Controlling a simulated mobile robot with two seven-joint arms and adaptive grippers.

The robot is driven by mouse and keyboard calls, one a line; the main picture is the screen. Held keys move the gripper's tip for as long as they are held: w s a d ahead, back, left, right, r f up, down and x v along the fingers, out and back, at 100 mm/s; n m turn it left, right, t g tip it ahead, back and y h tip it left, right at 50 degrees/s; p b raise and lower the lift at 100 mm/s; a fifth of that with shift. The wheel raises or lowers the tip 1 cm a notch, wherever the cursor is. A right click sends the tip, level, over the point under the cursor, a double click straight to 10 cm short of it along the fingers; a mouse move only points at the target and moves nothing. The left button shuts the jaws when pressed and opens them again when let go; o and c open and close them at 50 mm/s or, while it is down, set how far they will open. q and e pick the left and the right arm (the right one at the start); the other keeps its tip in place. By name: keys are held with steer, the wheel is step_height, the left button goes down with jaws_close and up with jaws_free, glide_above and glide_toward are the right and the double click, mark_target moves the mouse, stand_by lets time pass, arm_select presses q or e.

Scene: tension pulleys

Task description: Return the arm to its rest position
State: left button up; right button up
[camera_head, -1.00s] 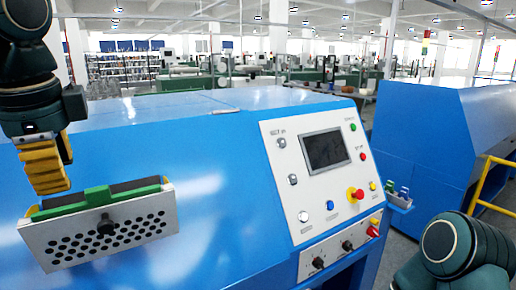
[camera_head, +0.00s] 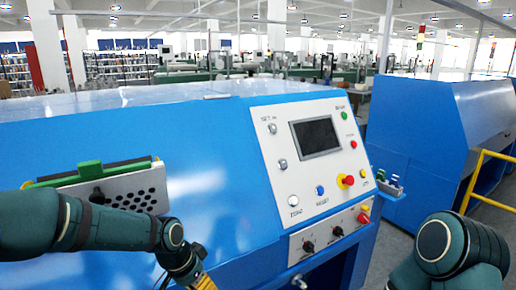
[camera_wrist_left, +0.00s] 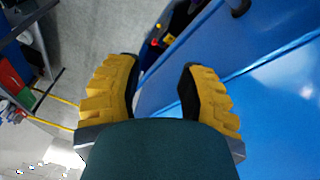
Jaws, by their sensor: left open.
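My left arm (camera_head: 90,222) comes in from the left, low in the head view, in front of the blue machine. My left gripper (camera_head: 203,283) is at the bottom edge there, only partly in frame. In the left wrist view its two yellow fingers (camera_wrist_left: 158,72) stand apart with nothing between them, so it is open and empty. Of my right arm (camera_head: 448,250), only a dark green joint shows at the lower right; its gripper is out of view.
The blue machine (camera_head: 215,150) has a control panel (camera_head: 318,165) with a screen and several buttons. A perforated metal holder (camera_head: 140,190) with a green piece (camera_head: 90,170) is on its front, partly hidden by my left arm. A yellow rail (camera_head: 490,155) stands at the right.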

arm_select(q)
steer(key=s+d+f+n+b, duration=0.1)
steer(key=s+f+n, duration=0.2)
steer(key=f, duration=0.6)
steer(key=s+d+f+n+b, duration=0.1)
steer(key=s+f+n, duration=0.2)
steer(key=s+f, duration=0.4)
steer(key=s+d+f+n, duration=0.1)
steer(key=s+f+n, duration=0.2)
steer(key=s+f, duration=0.3)
step_height(320, 180, down, 5)
steer(key=shift+d+r+h+b, duration=0.2)
steer(key=shift+d+h+b, duration=0.2)
